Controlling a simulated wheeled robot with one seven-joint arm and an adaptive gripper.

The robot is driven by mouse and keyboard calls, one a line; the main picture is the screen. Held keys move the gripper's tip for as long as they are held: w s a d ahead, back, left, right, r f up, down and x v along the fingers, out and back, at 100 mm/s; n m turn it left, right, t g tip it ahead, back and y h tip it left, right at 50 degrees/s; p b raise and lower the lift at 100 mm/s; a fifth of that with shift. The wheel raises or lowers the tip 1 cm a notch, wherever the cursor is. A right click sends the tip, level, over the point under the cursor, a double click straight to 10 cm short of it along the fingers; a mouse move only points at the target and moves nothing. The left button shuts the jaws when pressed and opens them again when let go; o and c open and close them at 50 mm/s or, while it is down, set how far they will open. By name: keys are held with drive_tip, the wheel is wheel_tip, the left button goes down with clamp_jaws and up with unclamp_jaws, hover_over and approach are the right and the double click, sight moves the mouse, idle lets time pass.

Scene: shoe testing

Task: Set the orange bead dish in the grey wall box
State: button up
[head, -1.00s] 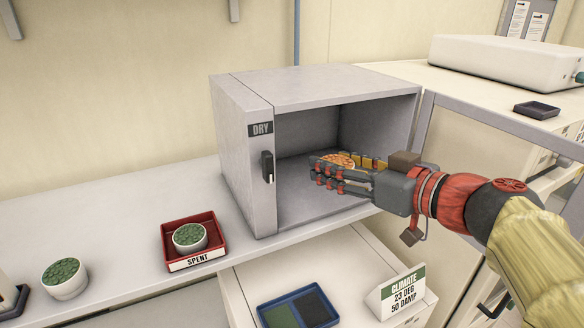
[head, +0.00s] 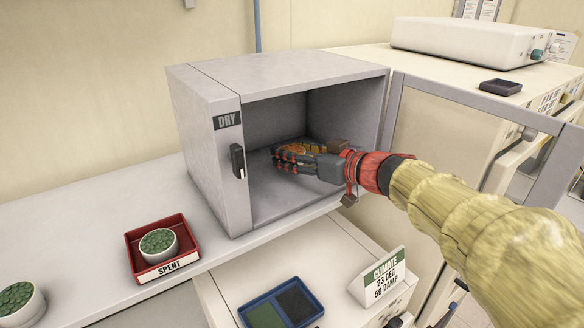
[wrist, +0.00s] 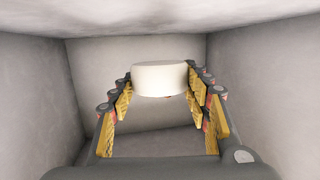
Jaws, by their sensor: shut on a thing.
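The orange bead dish (head: 293,148) is a small white round dish with orange beads on top. My gripper (head: 286,160) is shut on it, with the fingers around its sides, inside the grey wall box. In the wrist view the dish's white wall (wrist: 160,78) sits between the yellow-padded fingers (wrist: 158,92), and its beads are hidden. The grey wall box (head: 280,82), labelled DRY, has an open front. I cannot tell whether the dish touches the box floor.
A glazed grey-framed door (head: 470,100) stands open at the right, beside my arm. A red SPENT tray (head: 138,247) holds a green bead dish (head: 159,242). Another green dish (head: 18,303) is at left. Below are a blue tray (head: 283,305) and a CLIMATE sign (head: 377,280).

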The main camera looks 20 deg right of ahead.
sight(292, 176)
drive_tip(key=shift+w+f, duration=0.35)
drive_tip(key=f, duration=0.3)
drive_tip(key=shift+w+d+f, duration=0.1)
drive_tip(key=shift+w+d, duration=0.05)
drive_tip(key=shift+w, duration=0.15)
drive_tip(key=shift+s+f, duration=0.1)
drive_tip(key=shift+f, duration=0.15)
drive_tip(key=shift+f+b, duration=0.15)
drive_tip(key=shift+b, duration=0.15)
drive_tip(key=o, duration=1.1)
drive_tip(key=shift+o, duration=0.4)
